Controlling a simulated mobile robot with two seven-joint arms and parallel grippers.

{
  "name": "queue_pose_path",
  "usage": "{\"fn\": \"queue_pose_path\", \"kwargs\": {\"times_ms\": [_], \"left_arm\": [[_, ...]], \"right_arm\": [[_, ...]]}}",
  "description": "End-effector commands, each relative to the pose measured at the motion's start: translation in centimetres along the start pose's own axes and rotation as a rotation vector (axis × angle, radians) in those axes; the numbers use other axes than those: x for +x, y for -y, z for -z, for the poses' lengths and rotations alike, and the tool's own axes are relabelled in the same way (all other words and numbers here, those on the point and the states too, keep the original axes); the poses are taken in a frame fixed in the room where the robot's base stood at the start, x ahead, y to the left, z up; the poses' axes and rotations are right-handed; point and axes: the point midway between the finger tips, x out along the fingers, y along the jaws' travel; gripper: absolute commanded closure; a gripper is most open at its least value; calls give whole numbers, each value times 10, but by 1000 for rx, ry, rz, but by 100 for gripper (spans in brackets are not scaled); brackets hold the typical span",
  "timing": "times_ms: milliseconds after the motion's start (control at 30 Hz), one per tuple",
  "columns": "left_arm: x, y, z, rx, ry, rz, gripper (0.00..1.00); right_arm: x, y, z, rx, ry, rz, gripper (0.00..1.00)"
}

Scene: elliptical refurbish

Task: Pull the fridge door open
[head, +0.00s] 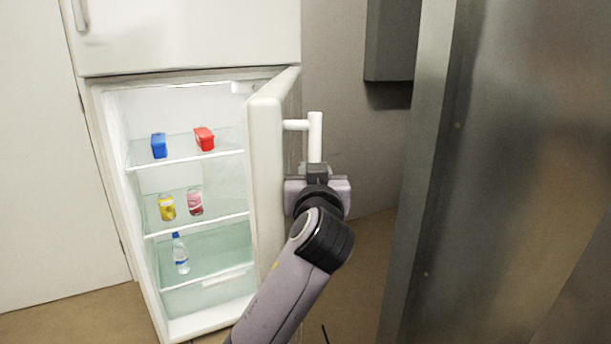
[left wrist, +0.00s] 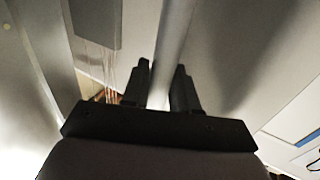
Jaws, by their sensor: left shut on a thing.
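The fridge (head: 185,120) is at the left in the head view, with its lower compartment uncovered. The fridge door (head: 266,175) stands swung out to the right, wide enough to show the shelves. Its white bar handle (head: 315,135) is on the door's outer face. My left gripper (head: 317,172) is shut on the lower part of the handle. In the left wrist view the handle (left wrist: 174,45) runs between the two dark fingers (left wrist: 165,90). The fingertips are partly hidden in the head view. My right gripper is in neither view.
Inside the fridge are a blue box (head: 159,146), a red box (head: 204,139), a yellow can (head: 167,207), a pink can (head: 195,202) and a bottle (head: 180,254). A large metallic panel (head: 520,170) stands close on the right. Bare floor shows between it and the door.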

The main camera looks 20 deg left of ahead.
Motion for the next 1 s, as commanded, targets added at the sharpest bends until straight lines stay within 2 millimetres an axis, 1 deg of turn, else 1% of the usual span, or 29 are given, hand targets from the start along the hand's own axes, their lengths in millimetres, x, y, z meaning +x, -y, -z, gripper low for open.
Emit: {"fn": "queue_pose_path", "kwargs": {"times_ms": [433, 467, 500, 533, 1000], "left_arm": [[0, -2, 1, 0, -2, -3, 100], [0, -2, 1, 0, -2, -3, 69], [0, -2, 1, 0, -2, -2, 56], [0, -2, 1, 0, -1, -2, 54], [2, 0, 0, 1, 0, -1, 54]], "right_arm": [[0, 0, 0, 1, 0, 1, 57], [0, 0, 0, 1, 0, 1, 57], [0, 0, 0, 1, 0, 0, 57], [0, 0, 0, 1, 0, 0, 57], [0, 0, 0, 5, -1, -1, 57]]}}
